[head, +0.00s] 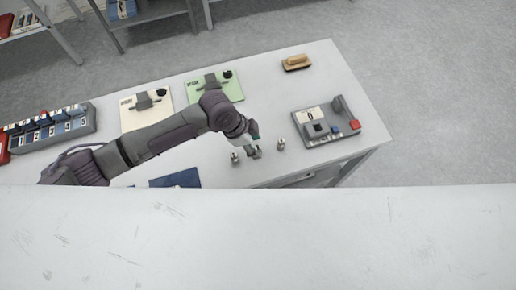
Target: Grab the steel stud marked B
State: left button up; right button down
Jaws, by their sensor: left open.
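Small steel studs stand on the white table near its front edge. One stud (235,158) is just left of my left gripper (254,150), and another stud (281,144) is to its right. My left gripper points down between them with its jaws open. The space between its fingers is too small and dark to tell whether a stud is there. The marks on the studs are too small to read, so I cannot tell which is B. My right gripper is not in view.
A grey device (325,126) with a red button stands on the white table (300,92) at the right. A tan brush-like block (296,62) lies at the back. Green (232,88) and cream (130,118) boards, a switch box (75,122) and a blue pad (177,180) are at the left.

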aim_at(258, 148)
pick_arm(q)
jog(key=shift+p+x, duration=0.3)
jog(key=shift+x, duration=1.4)
jog(key=shift+w, duration=0.15)
grip_shut()
